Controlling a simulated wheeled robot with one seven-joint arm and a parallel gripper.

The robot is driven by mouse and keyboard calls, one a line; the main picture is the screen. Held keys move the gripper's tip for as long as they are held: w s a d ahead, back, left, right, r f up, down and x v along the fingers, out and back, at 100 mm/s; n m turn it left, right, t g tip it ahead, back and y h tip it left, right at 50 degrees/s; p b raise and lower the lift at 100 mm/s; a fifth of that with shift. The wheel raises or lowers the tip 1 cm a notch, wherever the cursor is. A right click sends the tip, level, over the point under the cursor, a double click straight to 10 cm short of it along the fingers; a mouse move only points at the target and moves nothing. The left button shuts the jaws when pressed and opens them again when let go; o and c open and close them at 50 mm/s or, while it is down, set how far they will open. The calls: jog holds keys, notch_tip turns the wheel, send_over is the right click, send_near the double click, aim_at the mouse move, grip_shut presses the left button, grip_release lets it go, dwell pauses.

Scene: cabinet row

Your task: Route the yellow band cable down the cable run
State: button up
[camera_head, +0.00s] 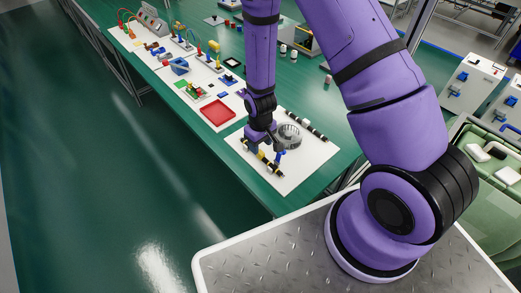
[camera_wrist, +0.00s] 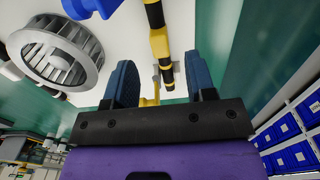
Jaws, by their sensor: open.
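The yellow band cable (camera_head: 262,159), black with yellow bands, lies along the near-left side of a white board (camera_head: 305,170) on the green table. In the wrist view the cable (camera_wrist: 158,42) runs down from the top edge into the gap between my fingers. My gripper (camera_head: 263,147) is low over the board at this cable. Its two dark blue fingers (camera_wrist: 162,78) are apart, one on each side of the cable line. A small grey clip-like piece (camera_wrist: 166,72) and a yellow part (camera_wrist: 151,98) show between them. Whether a finger touches the cable, I cannot tell.
A grey finned wheel (camera_head: 289,136) and a blue piece (camera_head: 281,156) are close beside my gripper. A red tray (camera_head: 217,112) and several small parts lie farther along the table. The board's front corner is clear.

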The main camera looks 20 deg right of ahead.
jog(key=shift+r, duration=3)
notch_tip(320, 180, up, 15)
jog(key=m+t, duration=0.1)
send_over(260, 152)
jog(key=d, duration=0.2)
notch_tip(260, 152, up, 10)
jog(key=s+d+t, duration=0.1)
jog(key=s+d, duration=0.1)
jog(key=s, duration=0.1)
jog(key=s+d+r+m+t, duration=0.2)
jog(key=s+d+r+t, duration=0.1)
jog(key=s+r, duration=1.3)
jog(key=shift+s+r+m, duration=0.25)
jog(key=shift+s+m, duration=0.05)
jog(key=shift+s, duration=0.8)
jog(key=shift+c, duration=0.5)
